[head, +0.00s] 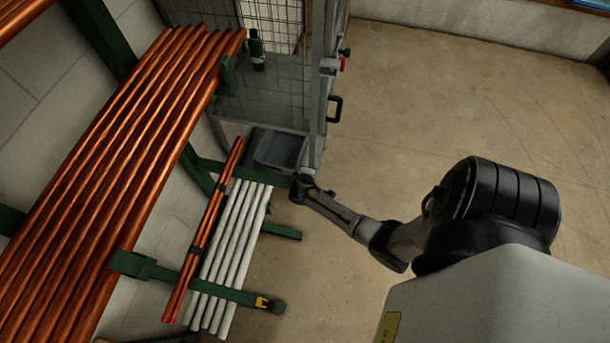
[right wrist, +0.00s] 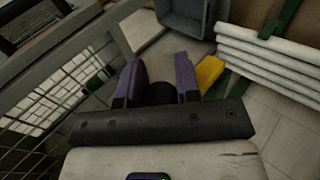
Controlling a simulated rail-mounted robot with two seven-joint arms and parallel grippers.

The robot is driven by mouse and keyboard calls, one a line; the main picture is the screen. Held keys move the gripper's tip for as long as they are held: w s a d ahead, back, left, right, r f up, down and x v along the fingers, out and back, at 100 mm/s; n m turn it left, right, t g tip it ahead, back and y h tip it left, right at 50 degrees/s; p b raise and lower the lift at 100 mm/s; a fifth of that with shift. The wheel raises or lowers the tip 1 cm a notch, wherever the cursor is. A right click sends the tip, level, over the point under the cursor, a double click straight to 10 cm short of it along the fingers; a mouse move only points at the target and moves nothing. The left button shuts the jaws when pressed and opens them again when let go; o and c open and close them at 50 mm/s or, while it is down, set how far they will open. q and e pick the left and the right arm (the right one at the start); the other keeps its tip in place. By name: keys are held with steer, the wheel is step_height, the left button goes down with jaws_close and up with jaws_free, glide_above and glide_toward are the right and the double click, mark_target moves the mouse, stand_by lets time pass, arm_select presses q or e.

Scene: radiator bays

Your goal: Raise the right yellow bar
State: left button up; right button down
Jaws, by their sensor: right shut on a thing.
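The right yellow bar (right wrist: 208,72) shows in the right wrist view as a short yellow piece just beside my right gripper's right finger. My right gripper (right wrist: 158,75) has its purple fingers on either side of a dark rounded part, and is shut on it. That part looks like the black end of the right yellow bar; the fingers hide much of it. In the head view my right gripper (head: 301,180) is at the outer end of the far green rack arm, hiding the bar there. Another yellow bar (head: 262,302) with a black end lies flat at the near arm's tip. My left gripper is out of view.
White pipes (head: 233,235) and a few copper pipes (head: 208,230) lie across the lower green arms. Long copper pipes (head: 120,170) fill the upper rack. A grey bin (head: 278,150) and a mesh cage (head: 265,95) stand close behind my right gripper. Floor at right is clear.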

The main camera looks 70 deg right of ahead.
steer(key=c, duration=0.8)
jaws_free()
steer(key=shift+c, duration=0.2)
steer(key=shift+a+r, duration=0.3)
steer(key=shift+r, duration=0.05)
steer(key=p+v, duration=0.1)
steer(key=v, duration=1.2)
steer(key=shift+f, duration=0.1)
